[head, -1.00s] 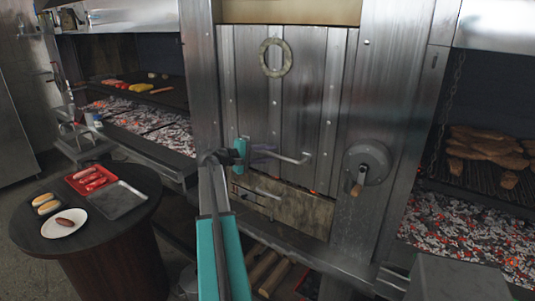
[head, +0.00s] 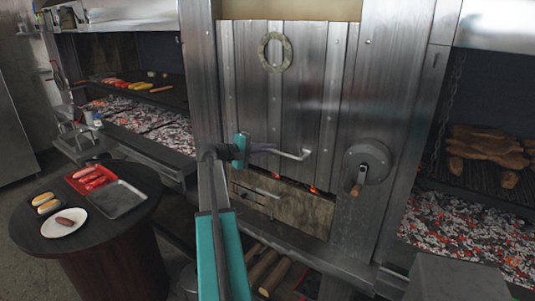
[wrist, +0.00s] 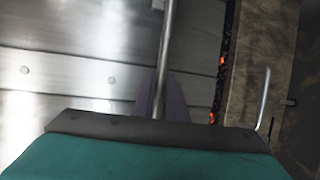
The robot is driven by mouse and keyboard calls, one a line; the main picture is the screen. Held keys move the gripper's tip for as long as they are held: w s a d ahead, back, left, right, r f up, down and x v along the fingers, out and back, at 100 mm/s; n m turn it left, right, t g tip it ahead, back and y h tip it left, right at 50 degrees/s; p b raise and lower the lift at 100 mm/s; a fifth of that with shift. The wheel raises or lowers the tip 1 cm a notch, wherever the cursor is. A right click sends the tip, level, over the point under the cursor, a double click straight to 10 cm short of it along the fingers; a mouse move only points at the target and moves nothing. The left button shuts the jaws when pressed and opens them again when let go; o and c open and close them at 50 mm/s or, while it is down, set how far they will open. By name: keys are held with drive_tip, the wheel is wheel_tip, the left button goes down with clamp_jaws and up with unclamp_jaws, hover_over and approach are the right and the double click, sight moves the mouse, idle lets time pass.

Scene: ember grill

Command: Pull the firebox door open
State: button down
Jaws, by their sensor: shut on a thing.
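The firebox door (head: 240,90) is a tall panel of riveted metal planks with a stone-coloured ring near its top. It also fills the left of the wrist view (wrist: 60,70). A metal bar handle (head: 290,153) runs across its lower part; it shows upright in the wrist view (wrist: 167,40). My gripper (head: 265,148) is shut on this handle, its purple fingers (wrist: 158,97) on either side of the bar. Below the door's lower edge, a narrow gap shows glowing embers (head: 312,190). The fingertips are partly hidden in the head view.
A lower panel (head: 300,208) with its own small handle sits under the gap. A crank wheel (head: 367,162) is on the frame at right. Ember beds lie on both sides. A round table (head: 100,240) with food stands at left, and logs (head: 262,268) lie below.

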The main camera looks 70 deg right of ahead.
drive_tip(key=p, duration=0.7)
approach(281, 42)
drive_tip(key=x, duration=0.4)
drive_tip(key=shift+s+d+r, duration=0.15)
drive_tip(key=shift+d+r, duration=0.05)
drive_tip(key=shift+d, duration=0.05)
drive_tip(key=c, duration=1.8)
unclamp_jaws()
drive_tip(key=shift+o, duration=0.2)
drive_tip(key=shift+f, duration=0.15)
drive_tip(key=shift+a+b, duration=0.15)
drive_tip(key=shift+b, duration=0.15)
drive_tip(key=b+v, duration=0.4)
drive_tip(key=v, duration=0.9)
drive_tip(key=shift+a, duration=0.25)
